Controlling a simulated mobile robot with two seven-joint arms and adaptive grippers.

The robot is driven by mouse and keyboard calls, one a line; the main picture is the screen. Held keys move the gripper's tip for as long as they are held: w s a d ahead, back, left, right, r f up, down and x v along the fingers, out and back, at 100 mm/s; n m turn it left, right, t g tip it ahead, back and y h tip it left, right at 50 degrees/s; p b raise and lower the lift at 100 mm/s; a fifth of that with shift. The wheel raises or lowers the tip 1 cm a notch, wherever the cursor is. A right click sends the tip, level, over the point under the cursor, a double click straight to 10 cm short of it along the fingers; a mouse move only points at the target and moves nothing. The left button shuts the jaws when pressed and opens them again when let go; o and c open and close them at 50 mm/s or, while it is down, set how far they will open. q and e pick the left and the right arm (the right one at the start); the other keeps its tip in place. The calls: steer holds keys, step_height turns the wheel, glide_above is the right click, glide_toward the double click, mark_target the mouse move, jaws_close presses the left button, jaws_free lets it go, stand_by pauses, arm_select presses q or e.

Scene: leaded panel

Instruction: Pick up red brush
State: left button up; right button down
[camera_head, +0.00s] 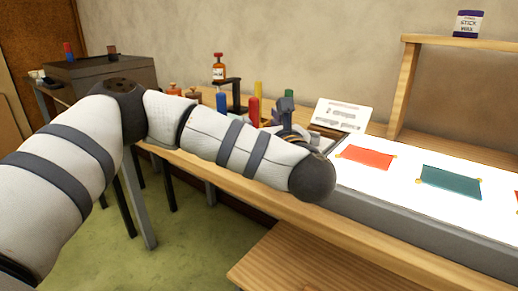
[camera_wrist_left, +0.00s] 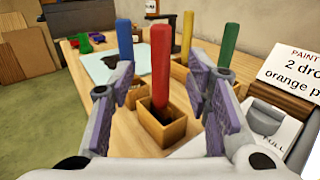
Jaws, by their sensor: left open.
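The red brush (camera_wrist_left: 161,65) stands upright, handle up, in a small square wooden holder (camera_wrist_left: 150,132) in the left wrist view. In the head view the red brush (camera_head: 253,109) shows on the workbench, partly behind my left arm. My left gripper (camera_wrist_left: 166,92) is open, with one purple-padded finger on each side of the red brush. Gaps show between both fingers and the handle in the picture. In the head view my own arm hides most of this gripper. My right gripper is not in view.
A blue brush (camera_wrist_left: 125,40), a yellow brush (camera_wrist_left: 187,36) and a green brush (camera_wrist_left: 228,44) stand close behind the red one. A written card (camera_head: 340,115) stands to the right, near a lit panel (camera_head: 395,205) with coloured glass pieces. An amber bottle (camera_head: 219,71) stands behind.

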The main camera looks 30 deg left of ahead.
mark_target(255, 113)
arm_select(q)
steer(key=p+x, duration=0.1)
steer(key=x, duration=0.1)
steer(key=shift+w+a, duration=0.15)
steer(key=shift+a, duration=0.1)
steer(key=x, duration=0.4)
steer(key=shift+w+a+r, duration=0.1)
steer(key=shift+w, duration=0.05)
steer(key=shift+w+a, duration=0.3)
jaws_close()
